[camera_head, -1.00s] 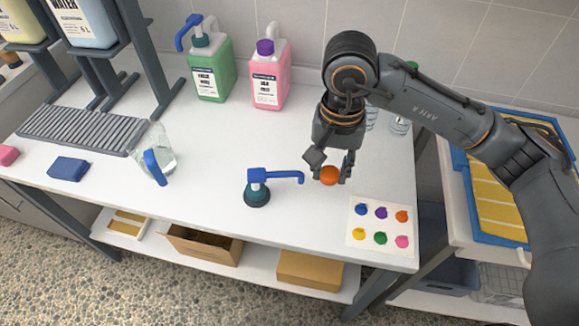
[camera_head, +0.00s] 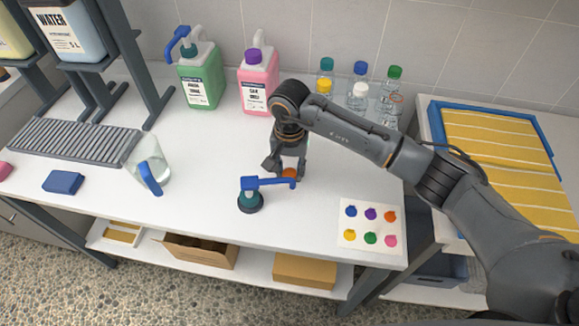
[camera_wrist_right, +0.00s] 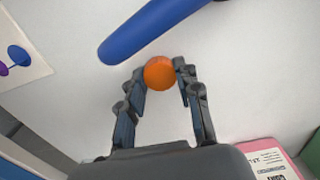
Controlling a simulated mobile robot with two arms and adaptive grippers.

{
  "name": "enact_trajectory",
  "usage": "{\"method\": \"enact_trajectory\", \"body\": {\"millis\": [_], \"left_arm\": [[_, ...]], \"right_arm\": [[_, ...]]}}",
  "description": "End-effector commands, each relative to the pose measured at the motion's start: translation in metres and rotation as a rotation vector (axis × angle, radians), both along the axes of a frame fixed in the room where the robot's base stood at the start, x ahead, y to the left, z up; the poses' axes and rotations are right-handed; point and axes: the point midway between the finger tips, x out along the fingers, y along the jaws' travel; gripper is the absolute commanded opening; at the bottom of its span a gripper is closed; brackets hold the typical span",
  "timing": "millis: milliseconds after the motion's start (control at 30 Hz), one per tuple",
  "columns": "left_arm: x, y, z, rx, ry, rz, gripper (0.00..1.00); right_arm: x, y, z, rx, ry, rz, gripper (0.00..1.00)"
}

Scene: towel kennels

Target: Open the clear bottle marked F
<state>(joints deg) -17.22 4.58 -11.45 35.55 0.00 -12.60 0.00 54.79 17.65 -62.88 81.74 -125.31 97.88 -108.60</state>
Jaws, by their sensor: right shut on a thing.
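My right gripper (camera_head: 288,171) is shut on an orange cap (camera_head: 290,174), just behind the blue spout of a pump. In the right wrist view, the orange cap (camera_wrist_right: 159,74) sits between the fingertips, with the gripper (camera_wrist_right: 160,82) behind it and the blue spout (camera_wrist_right: 150,30) beyond. Several clear bottles (camera_head: 357,98) stand at the back right, with teal, blue, green, yellow and white caps. One clear bottle (camera_head: 393,112) at their right shows no coloured cap that I can make out. No letter F is readable. My left gripper is out of view.
The pump (camera_head: 250,201) stands upright on the white table (camera_head: 200,170). A colour-dot sheet (camera_head: 369,226) lies at the front right. Green (camera_head: 201,82) and pink (camera_head: 258,85) jugs stand at the back. A clear pitcher (camera_head: 155,166) stands left.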

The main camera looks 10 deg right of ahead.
Motion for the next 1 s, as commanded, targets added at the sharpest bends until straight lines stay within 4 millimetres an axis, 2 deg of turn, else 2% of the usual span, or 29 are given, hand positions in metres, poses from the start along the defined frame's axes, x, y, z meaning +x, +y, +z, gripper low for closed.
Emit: {"method": "enact_trajectory", "body": {"millis": [367, 400, 500, 833, 900, 1000], "left_arm": [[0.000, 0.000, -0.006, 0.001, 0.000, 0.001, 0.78], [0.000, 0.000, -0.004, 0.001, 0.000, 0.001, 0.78], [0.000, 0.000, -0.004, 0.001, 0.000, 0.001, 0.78], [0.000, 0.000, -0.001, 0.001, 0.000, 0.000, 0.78], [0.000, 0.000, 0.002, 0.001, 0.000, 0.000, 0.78], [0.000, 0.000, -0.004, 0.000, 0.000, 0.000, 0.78]], "right_arm": [[0.000, 0.000, -0.005, 0.000, -0.002, 0.000, 0.00], [0.000, 0.000, -0.003, 0.000, -0.002, -0.001, 0.39], [0.000, 0.000, -0.003, 0.001, -0.001, -0.001, 0.56], [0.000, 0.000, -0.001, 0.001, -0.001, -0.001, 0.56], [0.000, 0.000, 0.003, 0.000, -0.002, 0.000, 0.56], [0.002, 0.000, 0.017, 0.002, -0.008, -0.001, 0.56]]}}
